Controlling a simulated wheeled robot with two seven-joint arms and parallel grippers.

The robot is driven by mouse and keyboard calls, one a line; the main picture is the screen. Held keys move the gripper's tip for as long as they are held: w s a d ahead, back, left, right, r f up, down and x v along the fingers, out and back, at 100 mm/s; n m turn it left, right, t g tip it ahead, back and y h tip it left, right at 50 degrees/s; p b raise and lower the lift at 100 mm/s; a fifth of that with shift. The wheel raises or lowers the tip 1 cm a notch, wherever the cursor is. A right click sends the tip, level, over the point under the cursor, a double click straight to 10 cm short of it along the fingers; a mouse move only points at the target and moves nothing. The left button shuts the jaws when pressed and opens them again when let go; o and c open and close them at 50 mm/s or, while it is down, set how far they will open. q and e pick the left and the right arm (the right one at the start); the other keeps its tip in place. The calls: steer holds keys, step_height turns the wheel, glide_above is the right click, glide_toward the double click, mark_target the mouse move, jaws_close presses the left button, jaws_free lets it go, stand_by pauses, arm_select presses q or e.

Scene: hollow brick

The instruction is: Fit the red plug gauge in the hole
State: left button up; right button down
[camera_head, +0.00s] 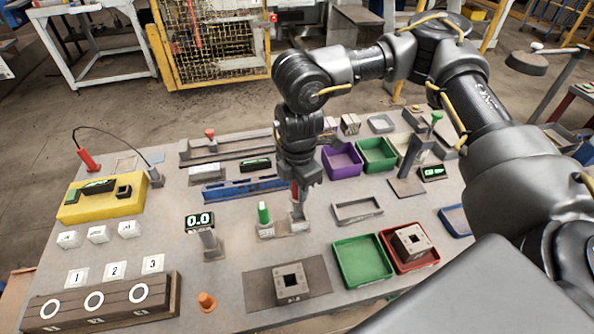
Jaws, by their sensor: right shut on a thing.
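My right gripper (297,183) points down over the table, shut on the red plug gauge (296,196). Only a little red shows between the fingers, with a grey part below it. The gauge is upright over the right side of a small light stand (270,232); I cannot tell whether it is still seated there. A green-handled gauge (263,212) stands upright on the left side of that stand. A grey hollow block with a dark square hole (290,282) sits on a dark mat (322,276), nearer the front. A similar block (410,241) is in the red tray (432,258). My left gripper is not in view.
A display reading 0.0 (199,221) stands left of the stand. An orange peg (207,300) is left of the mat. A green tray (362,262) and a grey frame (357,209) lie to the right. Blue rails (240,187) run behind.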

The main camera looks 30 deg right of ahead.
steer(key=n, duration=0.2)
steer(key=r+n+p, duration=0.1)
steer(key=n, duration=0.2)
steer(key=shift+w, duration=0.15)
steer(key=n, duration=0.2)
steer(key=n+p, duration=0.1)
steer(key=n, duration=0.2)
steer(key=shift+w+d+r+n+p, duration=0.1)
steer(key=shift+w+r+n+p, duration=0.05)
steer(key=shift+r+n+p, duration=0.15)
steer(key=n, duration=0.2)
steer(key=n+p, duration=0.1)
steer(key=n, duration=0.1)
steer(key=shift+r+n, duration=0.2)
steer(key=shift+n, duration=0.1)
steer(key=n, duration=0.2)
steer(key=n+p, duration=0.1)
steer(key=n, duration=0.2)
steer(key=shift+w+d+r+n, duration=0.1)
steer(key=shift+w+n, duration=0.05)
steer(key=shift+n, duration=0.15)
step_height(320, 180, down, 6)
steer(key=b, duration=0.5)
steer(key=shift+r, duration=0.3)
steer(key=shift+f, duration=0.5)
